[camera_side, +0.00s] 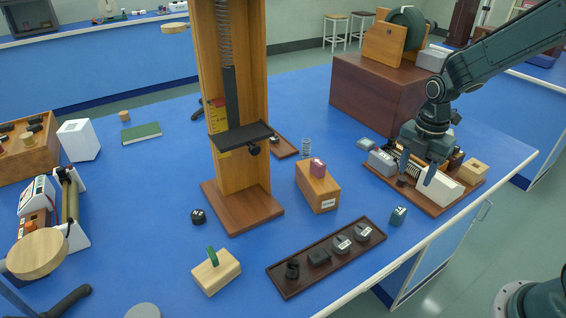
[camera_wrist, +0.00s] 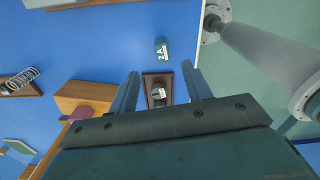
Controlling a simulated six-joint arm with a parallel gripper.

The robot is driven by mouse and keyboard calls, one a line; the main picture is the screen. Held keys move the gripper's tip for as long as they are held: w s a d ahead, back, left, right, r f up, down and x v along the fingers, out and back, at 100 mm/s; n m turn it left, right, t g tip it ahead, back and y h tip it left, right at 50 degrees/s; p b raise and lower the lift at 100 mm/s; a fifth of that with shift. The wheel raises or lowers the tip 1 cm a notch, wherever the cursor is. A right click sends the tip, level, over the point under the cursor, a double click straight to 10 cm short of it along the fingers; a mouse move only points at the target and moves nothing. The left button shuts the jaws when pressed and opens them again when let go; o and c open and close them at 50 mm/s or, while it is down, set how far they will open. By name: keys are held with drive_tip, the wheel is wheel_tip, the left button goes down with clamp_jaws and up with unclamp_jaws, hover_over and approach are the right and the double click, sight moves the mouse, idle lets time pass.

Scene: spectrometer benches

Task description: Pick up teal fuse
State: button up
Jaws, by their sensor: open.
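The teal fuse (camera_side: 398,215) is a small block with a white label. It sits on the blue bench top, just right of the dark tray. In the wrist view the teal fuse (camera_wrist: 161,48) shows a "2A" label and lies just beyond the fingertips, between their lines. The fingers are not touching the fuse.
A dark tray (camera_side: 284,282) holding several slotted weights lies beside the fuse. The board (camera_side: 440,206) with a white piece is close to my gripper. The bench's front edge is near the fuse.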

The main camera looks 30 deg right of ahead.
sight(404, 208)
drive_tip(key=shift+f, duration=4.2)
drive_tip(key=shift+f, duration=0.1)
drive_tip(key=shift+f, duration=2.5)
drive_tip(key=shift+c, duration=0.2)
drive_tip(key=shift+s, duration=0.1)
drive_tip(key=c, duration=1)
